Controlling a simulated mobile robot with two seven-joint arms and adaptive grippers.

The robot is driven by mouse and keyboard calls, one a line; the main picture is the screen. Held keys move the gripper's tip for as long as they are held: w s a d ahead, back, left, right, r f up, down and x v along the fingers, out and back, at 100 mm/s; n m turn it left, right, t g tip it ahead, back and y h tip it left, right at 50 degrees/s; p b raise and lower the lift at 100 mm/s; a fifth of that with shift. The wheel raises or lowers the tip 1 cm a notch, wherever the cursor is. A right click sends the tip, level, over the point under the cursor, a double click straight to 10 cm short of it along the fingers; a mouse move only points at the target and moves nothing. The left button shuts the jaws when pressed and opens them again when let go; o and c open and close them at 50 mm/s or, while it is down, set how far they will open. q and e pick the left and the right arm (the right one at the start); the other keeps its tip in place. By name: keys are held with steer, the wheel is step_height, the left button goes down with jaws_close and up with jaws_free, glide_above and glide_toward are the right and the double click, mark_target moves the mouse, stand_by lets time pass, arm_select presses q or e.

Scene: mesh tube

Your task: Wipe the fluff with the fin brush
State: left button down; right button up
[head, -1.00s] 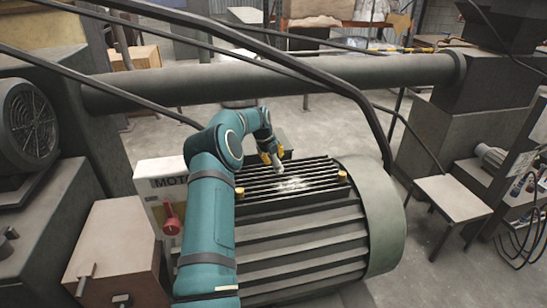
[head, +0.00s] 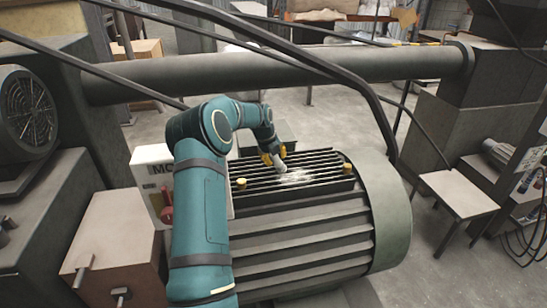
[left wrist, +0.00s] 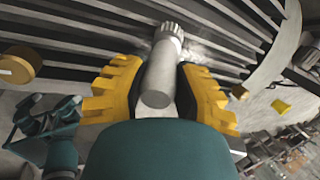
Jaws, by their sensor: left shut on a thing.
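The fin brush is a light grey cylinder (head: 281,167) with a short ridged tip. My left gripper (head: 274,156), with yellow fingers, is shut on it and holds it tilted at the far side of the finned motor top. In the left wrist view the brush (left wrist: 160,70) lies between the yellow fingers (left wrist: 155,88), its tip pointing at the fins. The fluff (head: 297,177) is a whitish, dusty patch on the dark fins (head: 325,163), just right of the tip. I cannot tell whether the tip touches the fins. My right gripper is not in view.
Two brass knobs (head: 241,183) (head: 347,168) stand at the ends of the fins. A thick pipe (head: 290,70) and black cables (head: 372,105) cross behind and above the motor (head: 385,225). A box with a red lever (head: 167,206) stands at its left.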

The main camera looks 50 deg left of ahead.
arm_select(q)
steer(key=shift+s+d+r+b, duration=0.1)
steer(key=shift+s+d+b, duration=0.2)
steer(key=shift+d, duration=0.3)
steer(key=shift+s+d+b, duration=0.25)
steer(key=shift+d+b, duration=0.05)
steer(key=shift+d, duration=0.3)
steer(key=shift+s+d+r+b, duration=0.1)
steer(key=shift+s+d+b, duration=0.2)
steer(key=shift+d, duration=0.3)
steer(key=shift+s+d+f+b, duration=0.1)
steer(key=shift+s+d+b, duration=0.3)
steer(key=shift+d, duration=0.4)
steer(key=shift+s+d+b, duration=0.35)
steer(key=shift+d, duration=0.4)
step_height(320, 180, up, 6)
steer(key=p, duration=0.4)
step_height(320, 180, up, 3)
steer(key=p, duration=0.2)
steer(key=shift+p, duration=0.3)
